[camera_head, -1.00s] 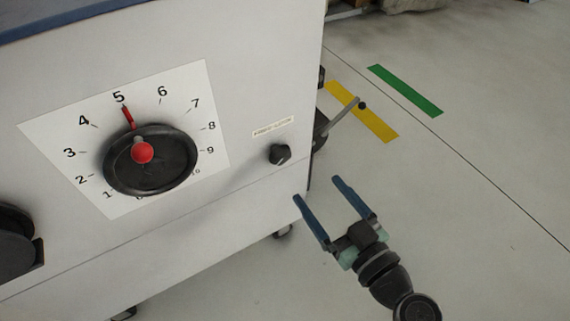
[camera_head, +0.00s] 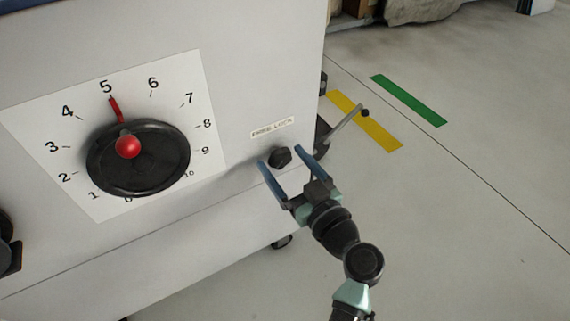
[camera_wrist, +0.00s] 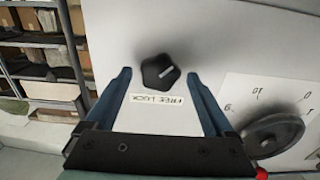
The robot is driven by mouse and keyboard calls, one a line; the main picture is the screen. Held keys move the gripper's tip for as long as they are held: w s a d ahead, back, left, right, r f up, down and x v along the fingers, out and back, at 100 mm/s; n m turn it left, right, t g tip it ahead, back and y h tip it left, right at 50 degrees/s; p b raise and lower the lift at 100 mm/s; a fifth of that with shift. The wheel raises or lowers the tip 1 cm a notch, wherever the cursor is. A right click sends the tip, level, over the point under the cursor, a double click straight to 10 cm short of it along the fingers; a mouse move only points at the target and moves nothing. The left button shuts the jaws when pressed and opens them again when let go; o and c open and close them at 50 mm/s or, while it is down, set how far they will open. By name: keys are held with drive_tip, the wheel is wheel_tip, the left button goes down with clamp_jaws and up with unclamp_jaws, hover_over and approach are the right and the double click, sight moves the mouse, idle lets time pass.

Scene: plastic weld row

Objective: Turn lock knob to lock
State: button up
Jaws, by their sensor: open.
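The lock knob (camera_head: 280,156) is a small black lobed knob on the pale machine front, below a label reading "FREE LOCK" (camera_head: 272,128). In the wrist view the knob (camera_wrist: 161,72) shows a light pointer line, and the label (camera_wrist: 156,98) appears upside down. My gripper (camera_head: 280,155) is open, with its two blue fingers on either side of the knob in the head view. In the wrist view the gripper (camera_wrist: 158,75) has clear gaps between the knob and both fingers. I cannot tell whether the fingertips reach the knob's depth.
A large black dial (camera_head: 138,172) with a red handle sits left of the knob on a numbered plate; its red pointer is near 5. A lever (camera_head: 340,130) sticks out at the machine's right edge. Shelves (camera_wrist: 40,60) show in the wrist view.

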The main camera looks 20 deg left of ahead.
drive_tip(key=shift+w+a, duration=0.1)
drive_tip(key=shift+a, duration=0.05)
drive_tip(key=shift+c, duration=0.3)
drive_tip(key=c, duration=1.3)
